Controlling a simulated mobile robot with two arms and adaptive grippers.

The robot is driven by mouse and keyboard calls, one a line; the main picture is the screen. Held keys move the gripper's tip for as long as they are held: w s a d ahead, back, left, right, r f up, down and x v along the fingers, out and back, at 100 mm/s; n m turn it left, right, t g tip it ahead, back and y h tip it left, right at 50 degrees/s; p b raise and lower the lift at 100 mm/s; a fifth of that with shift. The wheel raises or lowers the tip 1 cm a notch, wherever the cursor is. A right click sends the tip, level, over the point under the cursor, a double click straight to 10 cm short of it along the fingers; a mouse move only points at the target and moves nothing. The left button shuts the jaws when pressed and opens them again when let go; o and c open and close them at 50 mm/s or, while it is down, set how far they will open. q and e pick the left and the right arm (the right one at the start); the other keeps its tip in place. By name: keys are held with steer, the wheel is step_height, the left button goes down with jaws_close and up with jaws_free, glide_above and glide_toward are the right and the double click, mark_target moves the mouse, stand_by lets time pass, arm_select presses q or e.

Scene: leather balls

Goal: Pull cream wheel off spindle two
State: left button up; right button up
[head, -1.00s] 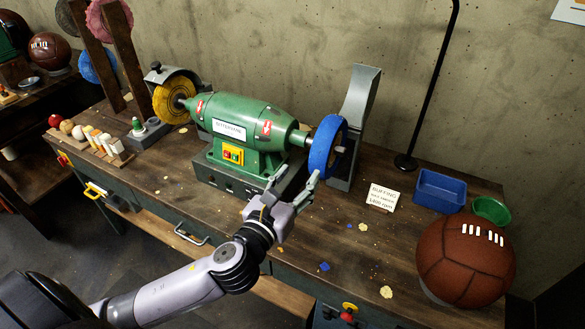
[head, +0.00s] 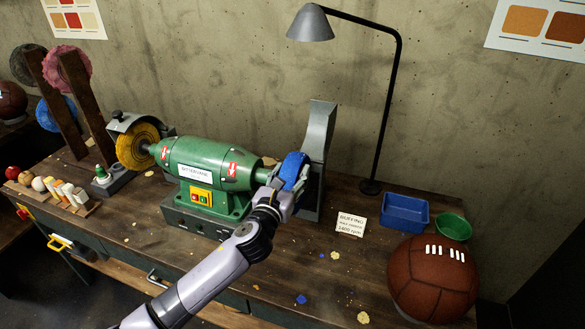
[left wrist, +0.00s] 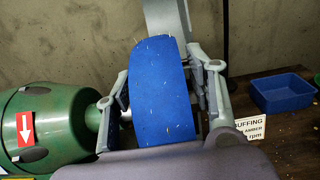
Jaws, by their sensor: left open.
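The buffing machine (head: 205,165) is green, with a yellow wheel (head: 138,146) on its left spindle and a blue wheel (head: 293,170) on its right spindle. I see no cream wheel on either spindle. My left gripper (head: 284,186) is at the blue wheel, and its arm hides the wheel's lower part. In the left wrist view the blue wheel (left wrist: 162,90) stands between the two open fingers, one on each side. There is a gap at the right finger; contact on the left cannot be told. My right gripper is not in view.
A grey guard (head: 317,150) stands close behind the blue wheel. To the right are a lamp (head: 385,110), a sign (head: 350,224), a blue tray (head: 404,210), a green bowl (head: 453,226) and a brown leather ball (head: 432,278). Spare wheels hang on boards (head: 88,105) at left.

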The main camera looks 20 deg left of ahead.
arm_select(q)
steer(key=shift+w, duration=0.8)
jaws_close()
